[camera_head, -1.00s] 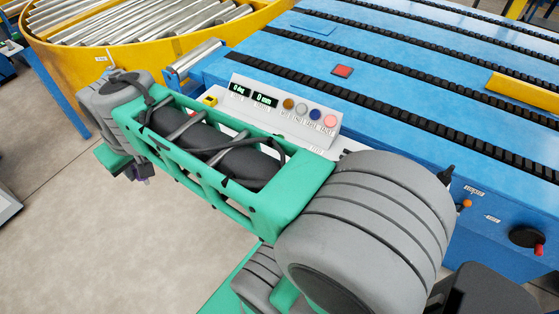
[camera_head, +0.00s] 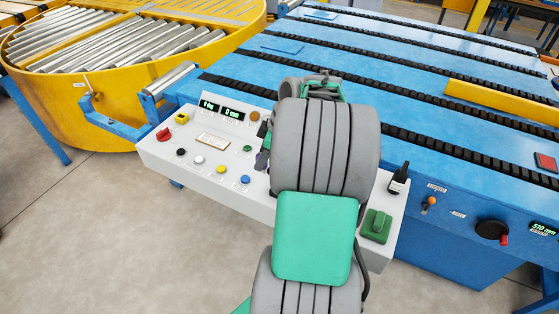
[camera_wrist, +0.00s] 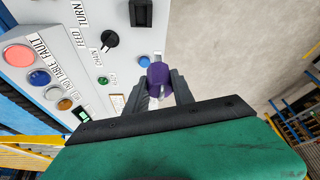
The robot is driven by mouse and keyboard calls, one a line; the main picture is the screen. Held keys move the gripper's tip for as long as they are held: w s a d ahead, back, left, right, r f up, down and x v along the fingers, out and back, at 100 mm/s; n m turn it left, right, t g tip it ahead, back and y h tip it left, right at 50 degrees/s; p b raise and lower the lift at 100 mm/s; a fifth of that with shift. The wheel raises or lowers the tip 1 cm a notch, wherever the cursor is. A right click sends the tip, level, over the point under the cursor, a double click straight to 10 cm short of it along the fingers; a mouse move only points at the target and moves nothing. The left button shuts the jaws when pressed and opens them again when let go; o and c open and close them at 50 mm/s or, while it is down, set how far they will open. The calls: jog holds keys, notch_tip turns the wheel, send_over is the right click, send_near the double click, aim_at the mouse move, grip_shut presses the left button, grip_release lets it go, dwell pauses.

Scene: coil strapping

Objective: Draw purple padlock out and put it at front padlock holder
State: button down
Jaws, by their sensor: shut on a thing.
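In the wrist view the purple padlock (camera_wrist: 158,76) is between the two grey fingers of my gripper (camera_wrist: 161,88), which is shut on it. The padlock is in front of the light control panel (camera_wrist: 78,75), close to a blue button; I cannot tell whether it touches the panel. In the head view my arm hides most of the gripper and the padlock. The panel (camera_head: 185,155) shows there, left of and beneath my arm. I cannot make out the front padlock holder in either view.
The panel carries several buttons, a black rotary knob (camera_wrist: 110,39) and a green box (camera_head: 376,226) at its right end. A blue conveyor table (camera_head: 405,65) lies behind, with a yellow roller turntable (camera_head: 95,115) at left. Open floor lies in front.

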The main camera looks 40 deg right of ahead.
jog(key=shift+n, duration=0.6)
jog(key=s+d, duration=0.1)
jog(key=d+f, duration=0.1)
jog(key=s+d, duration=0.1)
jog(key=shift+s+d+f, duration=0.3)
jog(key=shift+d+f, duration=0.05)
jog(key=shift+s+d, duration=0.1)
notch_tip(320, 180, down, 6)
jog(key=b, duration=0.5)
jog(key=shift+r, duration=0.1)
jog(key=shift+b, duration=0.5)
jog(key=shift+f+b, duration=1.6)
jog(key=shift+f, duration=0.3)
jog(key=c, duration=1)
grip_release()
jog(key=shift+r, duration=0.1)
